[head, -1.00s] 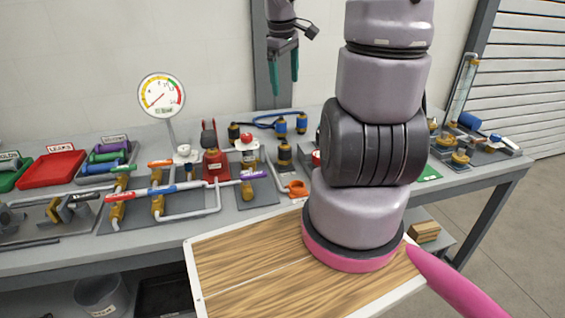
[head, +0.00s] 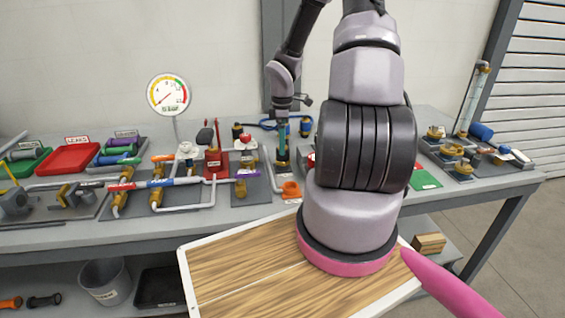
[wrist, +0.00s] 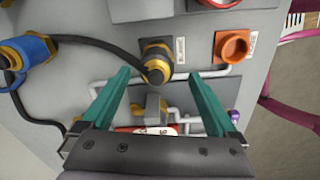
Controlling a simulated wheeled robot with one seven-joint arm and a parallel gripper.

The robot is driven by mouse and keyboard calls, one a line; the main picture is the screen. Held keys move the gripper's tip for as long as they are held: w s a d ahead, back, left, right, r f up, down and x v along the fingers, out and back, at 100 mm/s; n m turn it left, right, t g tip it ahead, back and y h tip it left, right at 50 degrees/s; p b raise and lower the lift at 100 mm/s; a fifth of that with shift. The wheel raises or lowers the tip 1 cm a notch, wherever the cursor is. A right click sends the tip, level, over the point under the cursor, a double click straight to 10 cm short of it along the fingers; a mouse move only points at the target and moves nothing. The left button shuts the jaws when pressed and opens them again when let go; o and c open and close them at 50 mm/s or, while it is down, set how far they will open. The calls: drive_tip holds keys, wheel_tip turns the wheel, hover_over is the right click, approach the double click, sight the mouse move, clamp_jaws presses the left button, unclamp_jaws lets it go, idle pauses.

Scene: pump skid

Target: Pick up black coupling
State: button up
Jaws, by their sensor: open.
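The black coupling, a black fitting with brass rings, stands on the grey bench panel. In the wrist view the black coupling (wrist: 157,62) lies between and just beyond the two teal fingertips of my gripper (wrist: 157,76). My gripper is open, with a gap on both sides of the coupling. In the head view my gripper (head: 283,140) points down right over the coupling (head: 283,160), which is partly hidden by the fingers. Contact between fingers and coupling cannot be made out.
A blue coupling with brass (wrist: 30,55) and a dark hose lies left of the fingers in the wrist view. An orange cup-shaped fitting (wrist: 232,46) stands to the right. Pipes with coloured handles (head: 160,184) and a red tray (head: 68,158) are further left on the bench.

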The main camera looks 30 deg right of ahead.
drive_tip(key=shift+w+d+f, duration=0.1)
drive_tip(key=shift+f, duration=1.3)
drive_tip(key=shift+w+d+f, duration=0.1)
drive_tip(key=shift+f, duration=1.25)
clamp_jaws()
wheel_tip(320, 180, up, 10)
drive_tip(key=shift+r, duration=0.1)
